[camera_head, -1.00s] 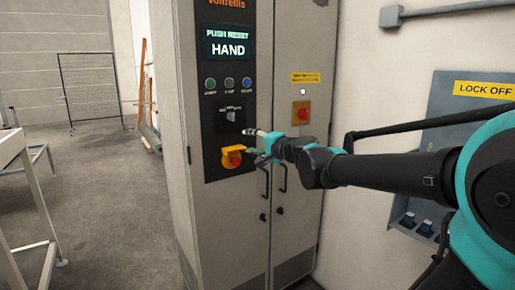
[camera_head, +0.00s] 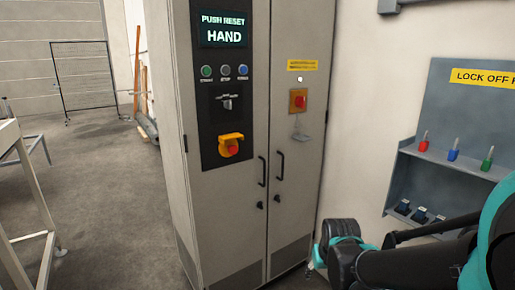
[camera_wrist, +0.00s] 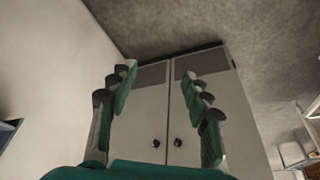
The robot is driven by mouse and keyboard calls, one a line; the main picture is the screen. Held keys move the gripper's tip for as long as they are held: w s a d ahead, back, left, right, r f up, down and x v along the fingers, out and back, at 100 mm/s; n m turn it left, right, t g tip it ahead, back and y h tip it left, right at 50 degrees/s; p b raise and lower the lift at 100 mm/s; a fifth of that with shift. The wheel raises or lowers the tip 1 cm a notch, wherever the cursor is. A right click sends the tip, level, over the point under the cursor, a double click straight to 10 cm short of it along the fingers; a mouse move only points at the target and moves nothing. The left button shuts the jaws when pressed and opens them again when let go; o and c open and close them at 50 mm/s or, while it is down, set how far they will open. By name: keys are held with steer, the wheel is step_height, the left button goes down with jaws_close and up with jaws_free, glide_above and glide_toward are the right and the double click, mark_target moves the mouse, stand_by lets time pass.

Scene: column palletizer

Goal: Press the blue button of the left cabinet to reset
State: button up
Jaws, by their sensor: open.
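The left cabinet (camera_head: 240,215) stands in the middle of the head view, with a black control panel on its left door. The blue button (camera_head: 243,70) is the rightmost of three in a row, beside a grey one (camera_head: 226,70) and a green one (camera_head: 207,71). The screen (camera_head: 222,30) above reads "PUSH RESET HAND". My gripper shows in the wrist view (camera_wrist: 157,80), its two fingers apart and empty, with the cabinet's lower doors (camera_wrist: 150,110) beyond. In the head view my arm's end is low, right of the cabinet's base and well below the buttons; its fingers are mostly hidden.
Below the buttons are a selector switch (camera_head: 227,103) and a yellow-and-red stop button (camera_head: 231,146). The right door carries another red button (camera_head: 299,101) and door handles protrude. A lock-off board (camera_head: 460,115) with several padlocks hangs on the right wall. Floor at left is open.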

jaws_close()
stand_by(0.3)
stand_by(1.2)
